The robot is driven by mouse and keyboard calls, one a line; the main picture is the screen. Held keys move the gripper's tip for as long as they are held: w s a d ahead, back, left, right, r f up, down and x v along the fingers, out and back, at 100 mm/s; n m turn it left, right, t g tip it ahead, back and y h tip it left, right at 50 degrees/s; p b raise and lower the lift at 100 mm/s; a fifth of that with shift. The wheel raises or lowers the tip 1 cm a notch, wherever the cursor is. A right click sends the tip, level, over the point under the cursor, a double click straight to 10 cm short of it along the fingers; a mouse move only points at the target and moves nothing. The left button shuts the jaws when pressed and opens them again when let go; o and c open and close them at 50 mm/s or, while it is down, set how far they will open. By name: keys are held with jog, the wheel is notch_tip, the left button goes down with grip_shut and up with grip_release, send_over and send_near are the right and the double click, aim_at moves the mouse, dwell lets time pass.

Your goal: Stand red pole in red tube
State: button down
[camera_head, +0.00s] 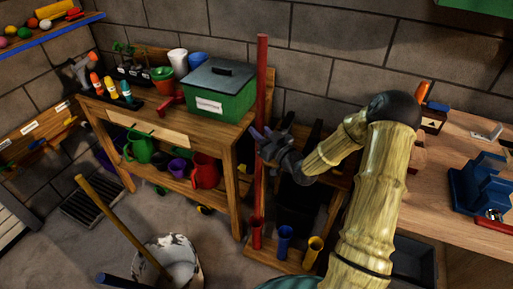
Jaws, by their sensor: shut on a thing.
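The red pole (262,85) stands close to upright in front of the brick wall, just right of the workbench. My gripper (266,147) is shut on it around its middle, coming from the right. The red tube (256,236) stands at the left end of a row on a low wooden base. The pole's lower end meets the tube's mouth in the picture. I cannot tell how deep it sits inside. The blue tube (284,243) and the yellow tube (312,252) stand to the right of the red tube, and both look empty.
A wooden bench (150,118) with a green box (217,92) and pots stands close left of the pole. A white bucket (172,265) on the floor holds a leaning yellow pole (112,216); a blue pole end (116,280) shows nearby. Another worktop (445,190) is at right.

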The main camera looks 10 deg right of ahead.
jog(key=shift+w+a+f+n+y+b, duration=0.25)
jog(key=shift+f+b, duration=0.35)
jog(key=shift+b, duration=1.1)
jog(key=shift+w+a+f+n+y+b, duration=0.1)
jog(key=shift+w+f+n+y+b, duration=0.3)
jog(key=shift+b, duration=1.3)
jog(key=shift+a+f+b, duration=0.1)
jog(key=shift+f+b, duration=0.05)
jog(key=shift+b, duration=0.5)
jog(key=shift+g, duration=0.3)
jog(key=shift+s, duration=0.1)
jog(key=b, duration=0.9)
send_over(256, 176)
jog(key=w, duration=0.3)
jog(key=shift+f, duration=5.65)
jog(key=shift+s+d+f+b, duration=0.1)
jog(key=shift+d+f+b, duration=0.1)
jog(key=shift+f+b, duration=2.05)
jog(key=shift+d+f+b, duration=0.15)
jog(key=shift+f+b, duration=1.4)
jog(key=shift+f, duration=1.4)
